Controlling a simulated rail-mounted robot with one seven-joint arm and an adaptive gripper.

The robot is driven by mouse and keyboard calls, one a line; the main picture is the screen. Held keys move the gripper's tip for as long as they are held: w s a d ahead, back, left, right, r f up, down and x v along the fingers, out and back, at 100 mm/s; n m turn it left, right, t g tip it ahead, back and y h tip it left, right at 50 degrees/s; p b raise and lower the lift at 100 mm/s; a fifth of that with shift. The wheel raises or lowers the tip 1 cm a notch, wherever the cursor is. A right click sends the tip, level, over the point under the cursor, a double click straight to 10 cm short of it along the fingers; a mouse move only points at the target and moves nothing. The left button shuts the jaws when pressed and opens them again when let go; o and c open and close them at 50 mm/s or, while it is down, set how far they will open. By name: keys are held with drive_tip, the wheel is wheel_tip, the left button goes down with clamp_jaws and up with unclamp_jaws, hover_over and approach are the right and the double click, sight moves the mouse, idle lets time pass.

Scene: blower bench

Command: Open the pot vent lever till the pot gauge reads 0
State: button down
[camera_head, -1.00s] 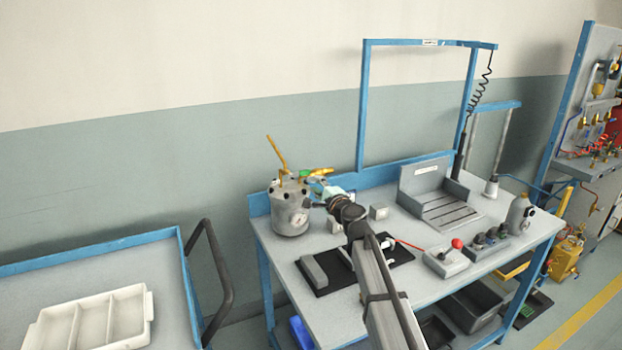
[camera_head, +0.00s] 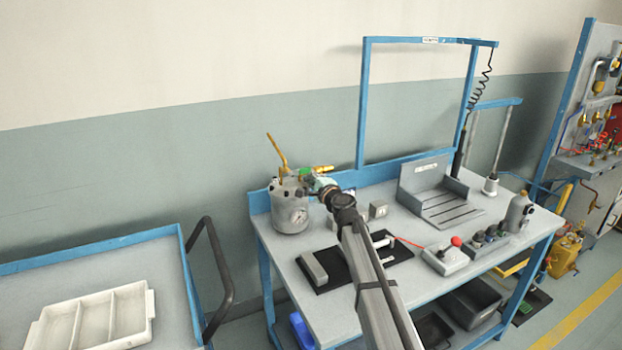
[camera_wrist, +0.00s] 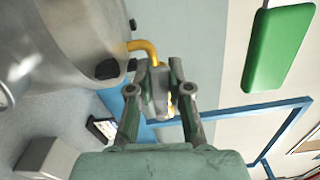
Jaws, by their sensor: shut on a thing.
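The grey metal pot (camera_head: 289,212) stands at the bench's left end. Its round gauge (camera_head: 299,217) faces forward; the needle is too small to read. A yellow bar (camera_head: 277,151) rises from the lid. A green handle (camera_head: 305,172) and a yellow fitting (camera_head: 323,168) show at the pot's upper right. My gripper (camera_head: 318,183) is at the pot's right side. In the wrist view, its fingers (camera_wrist: 158,82) are shut on a small grey piece (camera_wrist: 158,96) by the yellow elbow pipe (camera_wrist: 146,48). The green handle (camera_wrist: 277,48) is apart from the fingers. I cannot tell which part is the vent lever.
A black mat (camera_head: 334,277) with a grey block (camera_head: 313,267) lies below my arm. A grey slotted stand (camera_head: 437,192) and a control box with a red button (camera_head: 456,242) are to the right. A cart with a white tray (camera_head: 95,325) stands left.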

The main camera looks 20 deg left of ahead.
drive_tip(key=shift+f+n+b, duration=0.3)
drive_tip(key=shift+f+b, duration=0.15)
drive_tip(key=shift+b, duration=0.5)
drive_tip(key=n+b, duration=0.1)
drive_tip(key=b, duration=0.2)
drive_tip(key=shift+f, duration=0.1)
drive_tip(key=shift+n, duration=0.3)
drive_tip(key=c, duration=1.3)
unclamp_jaws()
drive_tip(key=shift+c, duration=0.2)
drive_tip(key=shift+r+p, duration=0.25)
drive_tip(key=shift+p, duration=0.3)
